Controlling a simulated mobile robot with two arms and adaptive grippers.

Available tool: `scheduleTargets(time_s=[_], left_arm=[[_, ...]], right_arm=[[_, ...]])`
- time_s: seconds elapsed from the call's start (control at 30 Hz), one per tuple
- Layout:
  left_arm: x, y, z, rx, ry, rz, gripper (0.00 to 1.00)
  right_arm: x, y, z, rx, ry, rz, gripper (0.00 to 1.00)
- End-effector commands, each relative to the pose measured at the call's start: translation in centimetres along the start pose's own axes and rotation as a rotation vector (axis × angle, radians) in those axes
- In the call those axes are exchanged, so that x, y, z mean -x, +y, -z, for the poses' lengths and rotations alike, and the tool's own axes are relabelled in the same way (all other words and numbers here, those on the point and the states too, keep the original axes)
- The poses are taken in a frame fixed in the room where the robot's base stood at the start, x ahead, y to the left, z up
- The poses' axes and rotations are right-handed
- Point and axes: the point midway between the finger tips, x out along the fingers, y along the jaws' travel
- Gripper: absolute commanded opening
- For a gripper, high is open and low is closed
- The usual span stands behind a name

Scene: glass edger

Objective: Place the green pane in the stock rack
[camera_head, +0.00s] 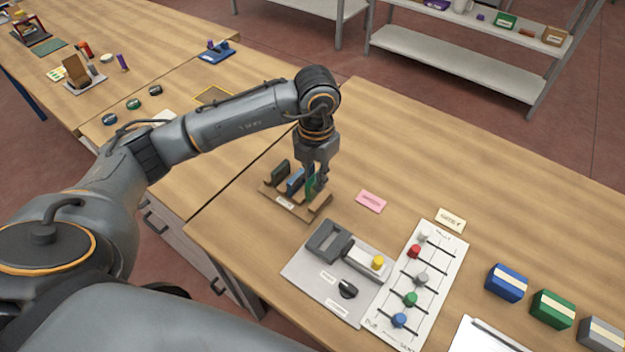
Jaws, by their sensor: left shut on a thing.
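A wooden rack (272,201) with a small label on its front stands on the bench. It holds a dark pane (280,172) at its left and a blue pane (295,181) in the middle. The green pane (310,186) is upright at the rack's right side. My left gripper (317,182) points down there and is shut on the green pane, partly covering it. I cannot tell whether the pane's lower edge rests in a slot. My right gripper is not in view.
A pink label (371,201) lies right of the rack. In front are a grey panel (306,281) with a yellow knob and a white board (441,270) with coloured knobs. Blue (507,283) and green (552,309) blocks stand at right. The bench behind the rack is clear.

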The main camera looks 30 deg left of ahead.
Motion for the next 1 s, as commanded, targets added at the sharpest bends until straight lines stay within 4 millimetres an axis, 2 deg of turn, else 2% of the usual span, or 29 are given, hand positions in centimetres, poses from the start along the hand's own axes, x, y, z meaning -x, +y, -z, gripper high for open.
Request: scheduleTargets(time_s=[0.1,0.27,0.4,0.6,1.0], left_arm=[[-1.9,1.2,-1.0,0.002,0.004,0.001,0.00],[-3.3,1.9,-1.9,-0.001,0.001,0.001,0.00],[-4.4,2.6,-2.4,-0.001,0.004,0.000,0.00],[-6.9,2.4,-2.3,-0.002,0.002,0.002,0.00],[-7.8,2.5,-2.4,-0.002,0.000,0.000,0.00]], right_arm=[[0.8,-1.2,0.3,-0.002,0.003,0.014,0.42],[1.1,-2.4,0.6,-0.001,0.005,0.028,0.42],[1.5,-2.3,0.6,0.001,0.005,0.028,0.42],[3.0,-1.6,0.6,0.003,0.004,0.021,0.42],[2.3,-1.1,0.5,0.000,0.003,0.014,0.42]])
